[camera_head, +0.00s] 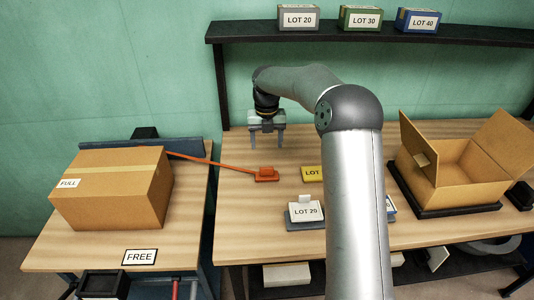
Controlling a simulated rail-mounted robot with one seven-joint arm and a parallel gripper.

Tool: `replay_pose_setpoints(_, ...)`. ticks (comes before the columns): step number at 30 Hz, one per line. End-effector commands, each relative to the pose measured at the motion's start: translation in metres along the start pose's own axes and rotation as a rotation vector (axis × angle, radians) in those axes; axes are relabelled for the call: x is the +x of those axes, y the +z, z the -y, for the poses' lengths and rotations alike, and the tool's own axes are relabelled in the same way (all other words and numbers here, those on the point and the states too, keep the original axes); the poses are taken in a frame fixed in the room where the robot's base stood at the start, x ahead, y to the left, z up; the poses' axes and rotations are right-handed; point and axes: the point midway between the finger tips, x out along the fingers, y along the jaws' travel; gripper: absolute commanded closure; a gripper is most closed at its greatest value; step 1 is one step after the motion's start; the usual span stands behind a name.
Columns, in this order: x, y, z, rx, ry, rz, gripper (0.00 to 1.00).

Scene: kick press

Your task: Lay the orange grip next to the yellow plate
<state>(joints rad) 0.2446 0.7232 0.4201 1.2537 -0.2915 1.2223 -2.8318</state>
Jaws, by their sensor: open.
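The orange grip (266,175) lies on the right-hand table, with an orange strip running from it up and left to behind the cardboard box. The yellow plate (311,173) lies on the same table a short way right of the grip, with bare wood between them. Its label starts "LOT", and the rest is hidden behind my arm. My gripper (267,143) points down, open and empty, behind and above the orange grip, apart from it.
A closed box marked FULL (112,188) stands on the left table beside a FREE sign (140,257). A grey LOT 20 plate (305,212) lies in front of the yellow plate. An open carton (450,178) stands at right. A dark shelf (470,33) holds small lot boxes.

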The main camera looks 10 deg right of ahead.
Motion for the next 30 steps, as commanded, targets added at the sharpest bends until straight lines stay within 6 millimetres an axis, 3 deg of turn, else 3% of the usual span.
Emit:
replay_pose_setpoints(7, -0.012, -0.007, -0.002, 0.048, -0.007, 0.002, 0.35)
replay_pose_setpoints(11, -0.030, -0.040, -0.005, 0.292, -0.034, 0.014, 0.35)
replay_pose_setpoints(15, -0.052, -0.105, -0.003, 0.773, -0.064, 0.047, 0.35)
replay_pose_setpoints(21, -0.065, -0.212, 0.017, 1.570, -0.048, 0.095, 0.35)
replay_pose_setpoints(27, -0.053, -0.318, 0.038, 2.354, 0.025, 0.086, 0.35)
replay_pose_setpoints(30, -0.041, -0.358, 0.045, 2.656, 0.055, 0.052, 0.35)
